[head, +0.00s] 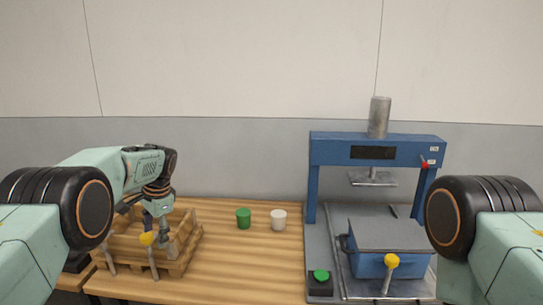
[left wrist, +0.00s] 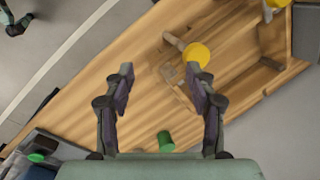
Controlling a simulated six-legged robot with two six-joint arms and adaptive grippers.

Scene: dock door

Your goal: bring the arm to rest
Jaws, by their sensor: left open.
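My left arm reaches in from the left in the head view. Its gripper (head: 155,212) points down over the slatted wooden tray (head: 185,255) at the table's left end. A yellow-knobbed peg (head: 147,239) stands at the tray; a yellow knob also shows near the right fingertip in the left wrist view (left wrist: 197,55). I see my right arm's upper part at the right edge, but not its gripper.
A green cylinder (head: 243,218) and a white cup-like cylinder (head: 278,220) stand on the wooden table (head: 240,275). Right of them is a blue press (head: 315,180) with a grey-topped blue box (head: 390,240), a green button (head: 321,275) and another yellow knob (head: 391,261). The front middle of the table is clear.

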